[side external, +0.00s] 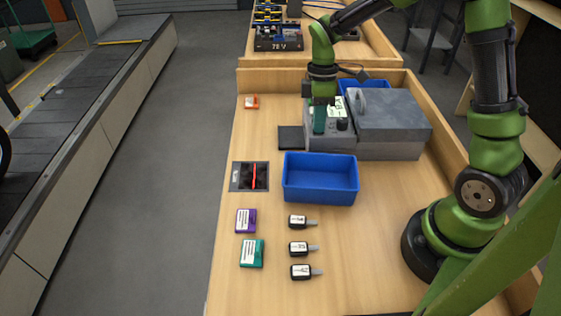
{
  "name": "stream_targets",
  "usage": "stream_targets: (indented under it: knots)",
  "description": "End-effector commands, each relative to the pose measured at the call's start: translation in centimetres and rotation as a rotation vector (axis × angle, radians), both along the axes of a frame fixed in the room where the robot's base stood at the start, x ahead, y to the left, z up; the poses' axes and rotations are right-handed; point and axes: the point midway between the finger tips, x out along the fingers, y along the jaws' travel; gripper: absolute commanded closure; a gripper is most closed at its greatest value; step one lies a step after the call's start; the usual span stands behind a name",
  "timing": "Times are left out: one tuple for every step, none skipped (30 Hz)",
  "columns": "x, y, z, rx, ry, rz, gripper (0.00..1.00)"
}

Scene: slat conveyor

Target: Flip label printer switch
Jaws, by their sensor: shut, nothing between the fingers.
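The label printer (392,122) is a grey box with a handle on its lid, at the back right of the wooden table in the side external view. Its lower front section, at its left, carries a white label and a dark knob. My gripper (319,132) points down at this front section, at its left side. Its fingers are shut and empty. The switch cannot be made out; the gripper may cover it. I cannot tell whether the fingertips touch the printer.
An empty blue bin (320,190) stands in front of the printer. A dark panel with a red strip (254,176) lies left of it. Purple (246,221), teal (252,253) and orange (251,102) labelled pieces and three black tagged items (300,248) lie around.

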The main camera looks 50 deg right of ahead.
Motion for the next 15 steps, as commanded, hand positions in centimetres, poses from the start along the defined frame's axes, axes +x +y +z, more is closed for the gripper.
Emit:
stream_targets:
  knots:
    - [0.1, 0.2, 0.3, -0.002, -0.006, 0.011, 1.00]
    - [0.0, 0.2, 0.7, -0.002, -0.008, 0.009, 1.00]
    - [-0.1, 0.3, 1.3, -0.002, -0.009, 0.009, 1.00]
    - [-0.2, 0.5, 1.9, -0.003, -0.009, 0.007, 1.00]
    - [-0.3, 0.6, 2.5, -0.002, -0.009, 0.007, 1.00]
    - [-0.6, 0.8, 3.4, 0.000, -0.010, 0.005, 1.00]
    - [-0.7, 1.0, 4.1, 0.000, -0.009, 0.003, 1.00]
    - [-0.9, 1.1, 4.8, 0.000, -0.009, 0.003, 1.00]
    - [-1.0, 1.3, 5.8, 0.000, -0.010, 0.003, 1.00]
    - [-1.2, 1.4, 6.5, 0.000, -0.010, 0.002, 1.00]
    - [-1.3, 1.5, 7.3, -0.001, -0.010, 0.003, 1.00]
    - [-1.5, 1.6, 8.1, 0.000, -0.010, 0.002, 1.00]
    - [-1.6, 1.8, 8.8, -0.001, -0.009, 0.001, 1.00]
    - [-1.7, 1.8, 9.4, -0.001, -0.009, 0.000, 1.00]
    - [-1.9, 2.0, 10.2, -0.001, -0.009, 0.000, 1.00]
